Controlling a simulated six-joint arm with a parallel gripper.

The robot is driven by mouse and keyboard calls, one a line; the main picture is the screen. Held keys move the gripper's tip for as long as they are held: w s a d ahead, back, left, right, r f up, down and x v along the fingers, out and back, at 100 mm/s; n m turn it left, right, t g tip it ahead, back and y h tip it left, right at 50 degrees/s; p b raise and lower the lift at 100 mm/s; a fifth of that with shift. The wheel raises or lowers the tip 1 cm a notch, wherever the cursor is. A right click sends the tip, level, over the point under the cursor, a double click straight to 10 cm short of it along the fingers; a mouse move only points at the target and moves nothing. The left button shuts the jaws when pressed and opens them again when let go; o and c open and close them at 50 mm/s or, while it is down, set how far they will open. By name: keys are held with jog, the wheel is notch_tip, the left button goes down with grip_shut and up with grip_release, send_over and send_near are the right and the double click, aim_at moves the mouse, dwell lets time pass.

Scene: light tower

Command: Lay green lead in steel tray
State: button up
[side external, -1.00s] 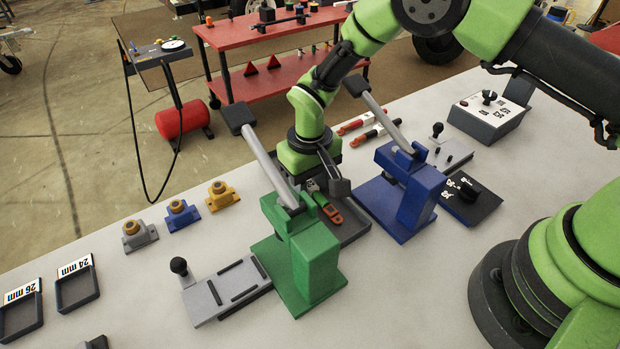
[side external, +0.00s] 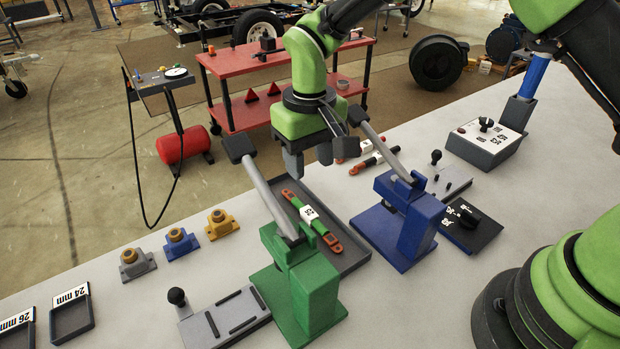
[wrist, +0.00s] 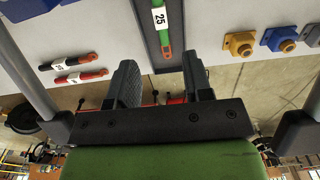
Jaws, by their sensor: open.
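The green lead (side external: 308,212) lies in the steel tray (side external: 353,257), along its length. It has red-orange ends and a white tag reading 25. Its front end passes close behind the green press. In the wrist view the green lead (wrist: 160,20) lies inside the tray (wrist: 176,50), which is partly cut off by the frame edge. My gripper (side external: 309,160) is open and empty, raised above the tray's far end and apart from the lead. In the wrist view my gripper (wrist: 160,80) shows its two fingers spread, with nothing between them.
A green press (side external: 305,285) and a blue press (side external: 405,215) with raised levers flank the tray. Two more leads, one red (wrist: 79,77) and one black (wrist: 78,60), lie beside it. Grey, blue and yellow (side external: 219,224) blocks stand at left.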

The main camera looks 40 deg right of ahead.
jog(key=s+d+r+m+t, duration=0.1)
jog(key=s+d+r, duration=0.1)
jog(key=r, duration=0.3)
jog(key=s+d+r+t+y, duration=0.1)
jog(key=s+d+r, duration=0.15)
jog(key=r, duration=0.35)
jog(key=s+d+r+m+t, duration=0.1)
jog(key=s+d+r, duration=0.15)
jog(key=r, duration=0.25)
jog(key=s+d+r+m+t, duration=0.1)
jog(key=s+t, duration=0.1)
jog(key=s, duration=0.5)
jog(key=s+d+r+m+t+y, duration=0.1)
jog(key=s+d+r+t, duration=0.1)
jog(key=s, duration=0.5)
jog(key=shift+s+d, duration=0.15)
jog(key=shift+s, duration=0.2)
